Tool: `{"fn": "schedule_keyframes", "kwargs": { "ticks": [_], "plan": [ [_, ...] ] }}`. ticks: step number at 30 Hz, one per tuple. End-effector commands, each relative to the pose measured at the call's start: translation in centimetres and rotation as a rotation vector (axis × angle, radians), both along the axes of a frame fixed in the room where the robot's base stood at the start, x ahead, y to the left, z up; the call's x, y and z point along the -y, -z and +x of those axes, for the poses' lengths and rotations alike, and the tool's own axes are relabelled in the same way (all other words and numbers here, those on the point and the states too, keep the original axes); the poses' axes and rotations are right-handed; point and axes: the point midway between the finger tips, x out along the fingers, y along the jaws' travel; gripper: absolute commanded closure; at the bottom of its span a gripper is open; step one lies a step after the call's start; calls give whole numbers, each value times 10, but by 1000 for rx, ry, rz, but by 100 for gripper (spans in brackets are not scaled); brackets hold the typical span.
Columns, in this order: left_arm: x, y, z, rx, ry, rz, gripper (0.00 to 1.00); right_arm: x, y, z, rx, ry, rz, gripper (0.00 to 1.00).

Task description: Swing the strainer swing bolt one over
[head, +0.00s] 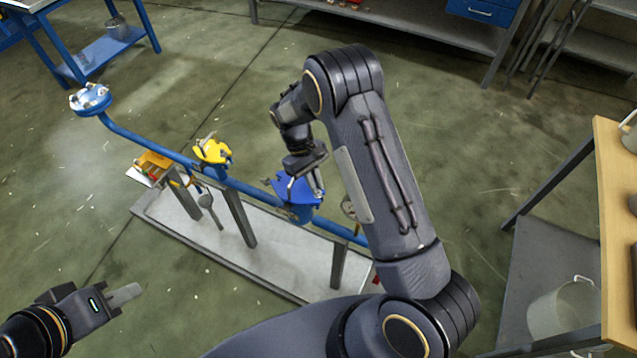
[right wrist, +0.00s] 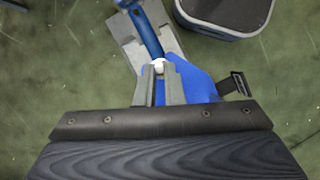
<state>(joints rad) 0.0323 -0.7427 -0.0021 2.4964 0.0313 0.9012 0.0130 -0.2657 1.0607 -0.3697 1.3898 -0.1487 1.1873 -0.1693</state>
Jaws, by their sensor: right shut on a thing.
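The blue strainer (head: 298,190) sits on the blue pipe run in the middle of the head view. My right gripper (head: 318,186) reaches down to its right side, and my arm hides part of it. In the right wrist view the fingers (right wrist: 160,84) are shut on a small pale piece, apparently the swing bolt (right wrist: 158,67), beside the blue strainer body (right wrist: 199,80). Its lower part is hidden between the fingers. My left gripper (head: 124,295) is at the lower left, away from the pipework; its finger gap does not show.
A yellow fitting (head: 213,151) and a blue flange (head: 90,98) stand along the pipe to the left. A grey tray (head: 265,262) lies beneath the pipe. A wooden-topped bench (head: 610,180) is at right.

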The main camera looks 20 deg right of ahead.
Motion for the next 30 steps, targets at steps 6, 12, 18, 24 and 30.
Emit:
{"fn": "schedule_keyframes", "kwargs": {
  "ticks": [6, 12, 18, 24, 30],
  "plan": [
    [0, 2, 0, 0, 0, 0, 74, -5, 6, -3, -28, 0, -9, 100],
    [0, 2, 0, 0, 0, 0, 74, -5, 6, -3, -28, 1, -8, 100],
    [0, 2, 0, 0, 0, 0, 74, -5, 7, -3, -29, 0, -7, 79],
    [0, 1, 0, 0, 0, 0, 74, -4, 5, -2, -25, 1, -9, 70],
    [0, 2, 0, 0, 0, 0, 74, -4, 0, 2, -20, 0, -10, 70]
  ]
}}
